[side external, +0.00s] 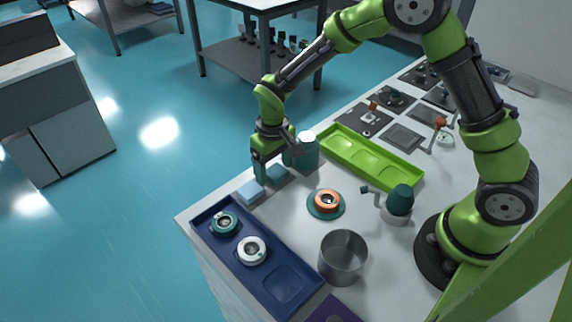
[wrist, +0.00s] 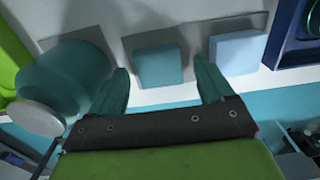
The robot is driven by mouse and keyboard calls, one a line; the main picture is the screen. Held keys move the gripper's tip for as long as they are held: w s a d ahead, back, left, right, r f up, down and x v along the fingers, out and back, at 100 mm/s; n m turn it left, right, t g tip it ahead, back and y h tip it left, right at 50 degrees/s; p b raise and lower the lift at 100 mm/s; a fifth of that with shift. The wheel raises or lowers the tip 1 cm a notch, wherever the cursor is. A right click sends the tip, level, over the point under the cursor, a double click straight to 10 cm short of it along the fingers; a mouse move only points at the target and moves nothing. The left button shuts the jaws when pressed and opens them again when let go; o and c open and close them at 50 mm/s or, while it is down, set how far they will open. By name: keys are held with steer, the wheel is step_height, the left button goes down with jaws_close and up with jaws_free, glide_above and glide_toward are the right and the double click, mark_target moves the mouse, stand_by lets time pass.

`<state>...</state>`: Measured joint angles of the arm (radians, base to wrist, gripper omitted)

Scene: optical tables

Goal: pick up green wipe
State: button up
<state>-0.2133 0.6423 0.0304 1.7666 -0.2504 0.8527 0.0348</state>
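In the side view the wipe (side external: 278,176) sits near the table's far left edge, beside a light blue wipe (side external: 250,192). My gripper (wrist: 161,66) is open and empty, with its two teal fingers apart. In the wrist view the green wipe appears between the fingertips, apart from both. In the side view my gripper (side external: 272,168) is low over the wipe and partly hides it; the exact height gap is hard to tell.
A teal jar with a pale lid (side external: 305,152) stands close beside my gripper; it also shows in the wrist view (wrist: 68,82). The light blue wipe (wrist: 238,52) is near the other finger. A blue tray (side external: 283,283) and a green tray (side external: 372,160) flank the area.

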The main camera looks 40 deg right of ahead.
mark_target(274, 169)
steer(key=c, duration=1.1)
step_height(274, 169, up, 10)
steer(key=shift+r, duration=0.1)
